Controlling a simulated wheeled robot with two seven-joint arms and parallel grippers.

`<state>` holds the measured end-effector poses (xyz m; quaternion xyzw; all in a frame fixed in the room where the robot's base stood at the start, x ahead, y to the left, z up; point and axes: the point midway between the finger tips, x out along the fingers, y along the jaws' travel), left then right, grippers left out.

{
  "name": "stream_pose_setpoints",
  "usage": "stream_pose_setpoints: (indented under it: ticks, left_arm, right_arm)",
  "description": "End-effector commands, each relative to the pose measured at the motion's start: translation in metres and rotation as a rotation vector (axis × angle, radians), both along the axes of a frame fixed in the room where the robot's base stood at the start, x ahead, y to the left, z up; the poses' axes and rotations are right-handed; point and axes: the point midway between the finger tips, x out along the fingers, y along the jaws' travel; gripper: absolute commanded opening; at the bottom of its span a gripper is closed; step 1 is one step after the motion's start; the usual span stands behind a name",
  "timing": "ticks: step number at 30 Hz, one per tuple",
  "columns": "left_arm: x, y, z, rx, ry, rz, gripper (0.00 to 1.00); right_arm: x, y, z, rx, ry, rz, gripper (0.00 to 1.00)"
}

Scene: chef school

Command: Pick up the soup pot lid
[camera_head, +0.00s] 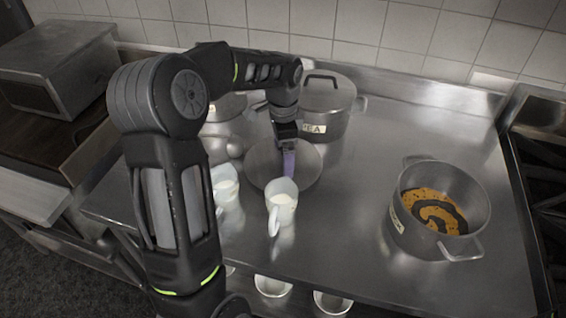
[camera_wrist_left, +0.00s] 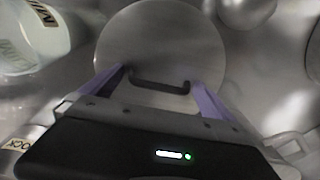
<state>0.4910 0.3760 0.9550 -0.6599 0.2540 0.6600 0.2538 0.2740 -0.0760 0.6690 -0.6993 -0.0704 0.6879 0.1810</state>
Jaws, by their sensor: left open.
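The soup pot lid (camera_head: 262,165) is a flat round metal disc lying on the steel counter, partly hidden behind my left arm and gripper. In the left wrist view the lid (camera_wrist_left: 160,40) fills the upper middle, with its dark bar handle (camera_wrist_left: 160,86) crossing between the purple fingers. My left gripper (camera_head: 288,165) is open and low over the lid, pointing down; in the wrist view its fingers (camera_wrist_left: 157,80) stand at either end of the handle. I cannot tell whether they touch it. The open soup pot (camera_head: 399,228) with orange and dark soup stands to the right. My right gripper is not in view.
White jugs (camera_head: 281,208) stand in front of the lid. A lidded, labelled pot (camera_head: 327,118) is close behind it, and metal vessels (camera_head: 222,128) are behind my left arm. A metal box appliance (camera_head: 62,65) is far left. The counter between lid and soup pot is clear.

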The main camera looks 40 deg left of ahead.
Motion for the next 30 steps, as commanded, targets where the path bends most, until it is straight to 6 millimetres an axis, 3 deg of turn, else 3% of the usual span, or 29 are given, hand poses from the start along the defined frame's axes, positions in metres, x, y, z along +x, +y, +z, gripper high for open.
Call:
stream_pose_setpoints:
  ticks: [9,30]
  left_arm:
    - [0.0001,0.0001,0.0005,0.0,0.0,0.0,1.0]
    - [0.0001,0.0,0.0006,0.0,0.0,0.0,0.43]
  right_arm:
    - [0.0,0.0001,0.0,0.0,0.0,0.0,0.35]
    - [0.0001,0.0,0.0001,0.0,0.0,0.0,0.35]
